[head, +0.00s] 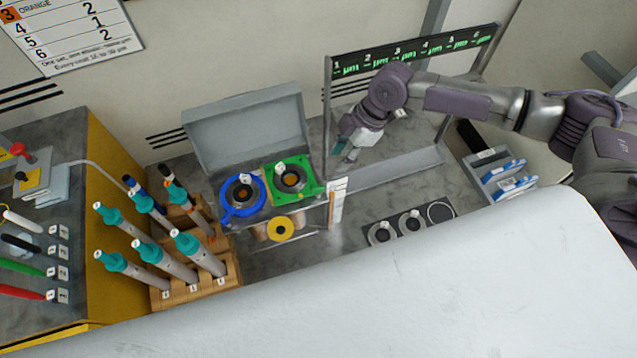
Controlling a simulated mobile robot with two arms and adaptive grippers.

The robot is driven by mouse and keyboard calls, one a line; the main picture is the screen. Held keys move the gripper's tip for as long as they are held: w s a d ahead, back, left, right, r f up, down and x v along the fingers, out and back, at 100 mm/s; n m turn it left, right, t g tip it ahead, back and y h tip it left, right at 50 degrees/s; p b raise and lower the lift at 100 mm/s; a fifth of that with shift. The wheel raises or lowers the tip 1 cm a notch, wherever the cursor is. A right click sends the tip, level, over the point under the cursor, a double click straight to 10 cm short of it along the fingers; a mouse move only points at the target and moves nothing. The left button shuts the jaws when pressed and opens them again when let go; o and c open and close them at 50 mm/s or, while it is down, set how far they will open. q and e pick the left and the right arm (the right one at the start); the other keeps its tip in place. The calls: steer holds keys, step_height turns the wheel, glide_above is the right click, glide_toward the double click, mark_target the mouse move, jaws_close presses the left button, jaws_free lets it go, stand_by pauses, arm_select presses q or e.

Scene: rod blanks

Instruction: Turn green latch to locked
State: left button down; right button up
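The green latch (293,181) is a green square-cornered piece around a dark round opening with an orange-brown centre. It sits on the front of the grey box with a raised lid, right of a round blue latch (241,195). A short green tab points to its right side. My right gripper (346,151) hangs to the right of and above the green latch, apart from it. Its two fingertips show a small gap with nothing between them. My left gripper is not in view.
The raised grey lid (247,128) stands behind the latches. A yellow ring (280,228) sits below them. A wooden rack (198,291) with several teal-topped rods stands left. A numbered frame (327,110) rises behind my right gripper. Round holders (411,222) lie right.

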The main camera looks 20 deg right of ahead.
mark_target(319, 187)
steer(key=p+x, duration=0.1)
steer(key=x, duration=1.2)
steer(key=shift+p, duration=0.3)
jaws_close()
